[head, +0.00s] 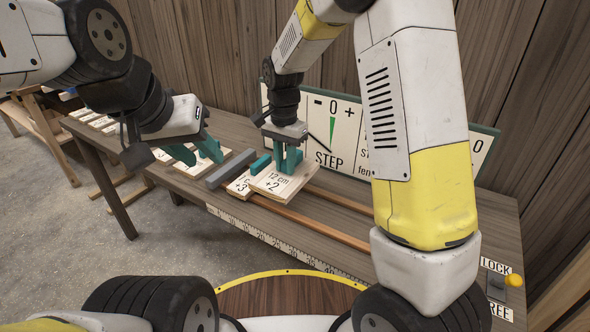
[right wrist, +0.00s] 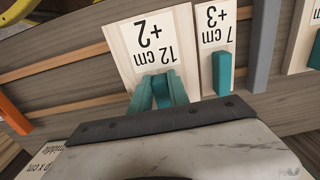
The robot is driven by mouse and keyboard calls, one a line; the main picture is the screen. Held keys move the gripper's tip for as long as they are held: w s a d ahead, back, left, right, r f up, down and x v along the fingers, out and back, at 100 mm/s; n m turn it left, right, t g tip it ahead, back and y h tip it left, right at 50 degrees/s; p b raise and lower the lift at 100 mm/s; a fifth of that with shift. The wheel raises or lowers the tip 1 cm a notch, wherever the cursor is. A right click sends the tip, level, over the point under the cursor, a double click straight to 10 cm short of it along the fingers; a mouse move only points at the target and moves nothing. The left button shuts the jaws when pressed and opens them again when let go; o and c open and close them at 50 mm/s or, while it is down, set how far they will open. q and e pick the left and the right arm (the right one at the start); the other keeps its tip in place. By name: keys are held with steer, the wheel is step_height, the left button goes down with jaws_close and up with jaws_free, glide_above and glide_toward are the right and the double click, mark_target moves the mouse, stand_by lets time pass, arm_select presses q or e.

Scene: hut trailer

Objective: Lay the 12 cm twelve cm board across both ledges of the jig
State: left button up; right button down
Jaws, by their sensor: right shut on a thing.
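The 12 cm board (head: 268,191) is a pale wooden plate labelled "12 cm +2" with a teal grip block. My right gripper (head: 288,166) is shut on its block from above. The board also shows in the right wrist view (right wrist: 127,55), with my right fingers (right wrist: 158,93) at its near edge. I cannot tell whether the board is lifted or resting. Two long wooden strips, seemingly the jig's ledges, run along the bench: a front one (head: 310,223) and a back one (head: 340,200). My left gripper (head: 205,160) is open and empty, left of the boards.
The "7 cm +3" board (head: 238,188) lies just left of the 12 cm board, with a grey bar (head: 231,170) beyond it. A STEP dial panel (head: 325,130) stands behind. The bench's front edge carries a ruler (head: 285,249).

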mark_target(285, 172)
steer(key=shift+f, duration=2.6)
steer(key=c, duration=1.3)
jaws_free()
steer(key=shift+f, duration=0.15)
steer(key=shift+o, duration=0.2)
